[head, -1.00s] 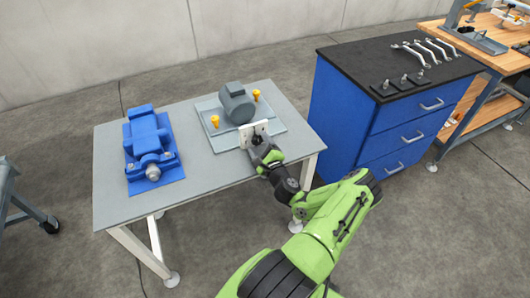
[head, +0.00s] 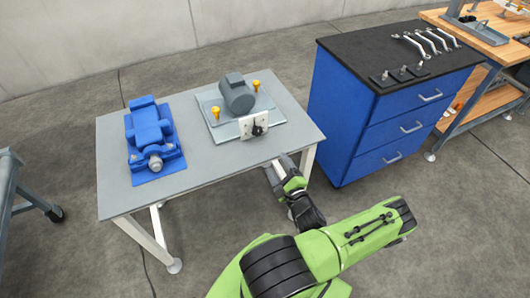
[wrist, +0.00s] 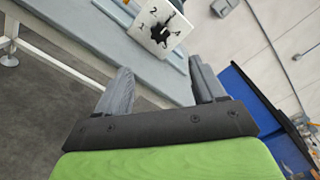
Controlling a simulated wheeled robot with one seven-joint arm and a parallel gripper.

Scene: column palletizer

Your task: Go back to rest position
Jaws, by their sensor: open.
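My gripper (head: 277,178) is just off the front edge of the grey table, to the right of the table's middle. It is open and empty, and its two fingers (wrist: 160,88) stand apart in the wrist view. A white plate with a black knob (head: 253,129) stands at the front of a pale tray on the table. In the wrist view the white dial plate (wrist: 160,27) shows printed numbers and lies beyond the fingers, apart from them. My green arm reaches in from the bottom of the head view.
The grey table (head: 200,172) holds a blue machine (head: 150,135) at left and a grey motor (head: 236,94) with yellow knobs on the tray (head: 222,133). A blue drawer cabinet (head: 375,120) with wrenches (head: 425,43) stands at right. Open floor lies in front of the table.

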